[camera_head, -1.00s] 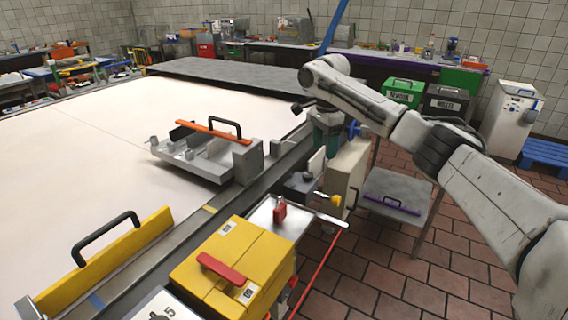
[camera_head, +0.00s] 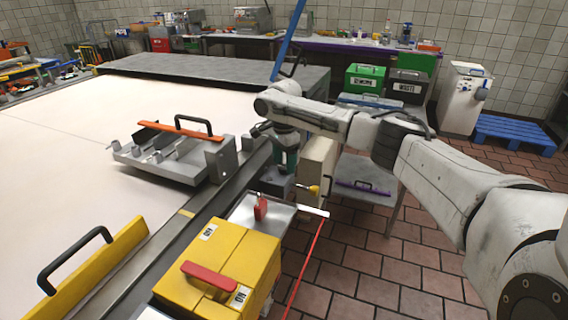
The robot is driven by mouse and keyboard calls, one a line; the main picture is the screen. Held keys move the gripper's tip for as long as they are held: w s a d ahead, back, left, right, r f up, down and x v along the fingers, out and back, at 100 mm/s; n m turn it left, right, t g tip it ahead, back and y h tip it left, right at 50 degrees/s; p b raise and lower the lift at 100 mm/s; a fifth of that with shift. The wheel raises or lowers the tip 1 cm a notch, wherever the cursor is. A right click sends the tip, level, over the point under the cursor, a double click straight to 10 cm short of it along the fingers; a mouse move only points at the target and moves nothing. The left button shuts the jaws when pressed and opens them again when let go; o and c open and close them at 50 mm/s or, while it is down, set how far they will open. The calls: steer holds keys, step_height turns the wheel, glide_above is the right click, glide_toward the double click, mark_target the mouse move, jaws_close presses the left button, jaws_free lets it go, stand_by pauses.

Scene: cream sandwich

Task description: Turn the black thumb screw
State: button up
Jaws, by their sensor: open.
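My arm reaches in from the right, and its wrist is bent down at the far end of the long grey rail (camera_head: 210,196). My gripper (camera_head: 287,146) is below the wrist, small and partly hidden, close over the teal and dark grey parts beside the cream machine box (camera_head: 317,160). It looks open, and nothing shows between its fingers. A small dark knob-like piece (camera_head: 260,129) shows just left of the wrist. I cannot tell whether it is the black thumb screw. No other thumb screw can be made out.
A grey bracketed fixture (camera_head: 165,165) with an orange bar sits on the white belt (camera_head: 60,150). A yellow box (camera_head: 225,262) and a metal tray with a red piece (camera_head: 261,207) stand nearer. A grey side table (camera_head: 365,178) is right of the box.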

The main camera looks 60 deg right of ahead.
steer(key=shift+f, duration=0.5)
steer(key=c, duration=1)
